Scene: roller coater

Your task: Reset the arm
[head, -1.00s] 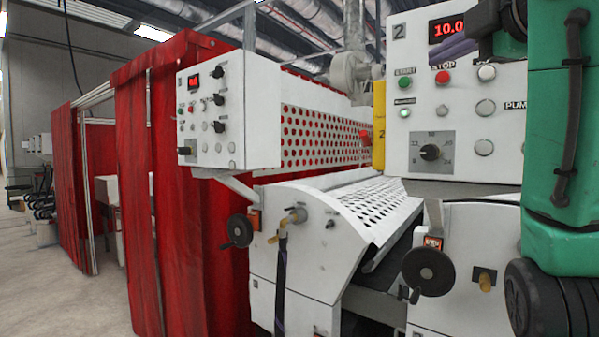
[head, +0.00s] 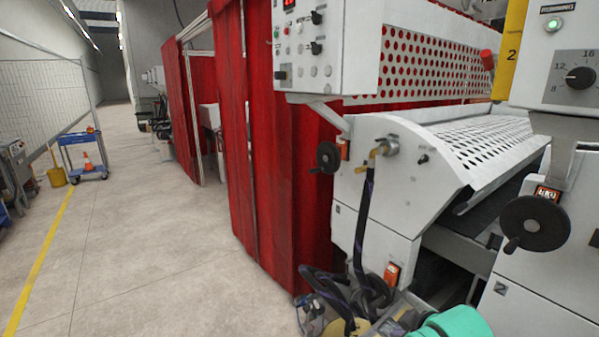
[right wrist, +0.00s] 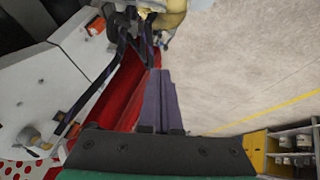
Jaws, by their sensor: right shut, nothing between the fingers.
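My right gripper (right wrist: 160,75) shows in the right wrist view with its two dark purple fingers together and nothing between them. It is over the floor and close to the red curtain in that picture, apart from both as far as I can tell. In the head view only a green part of my own arm shows at the bottom edge, and the right gripper's fingers cannot be made out there. My left gripper is in neither view.
The white roller coater (head: 395,175) stands at the right, with handwheels (head: 535,223) and hoses (head: 364,225) on its front. A red curtain (head: 285,200) hangs beside it. A blue cart (head: 78,150) stands far left. The grey floor (head: 140,240) at left is clear, with a yellow line (head: 40,260).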

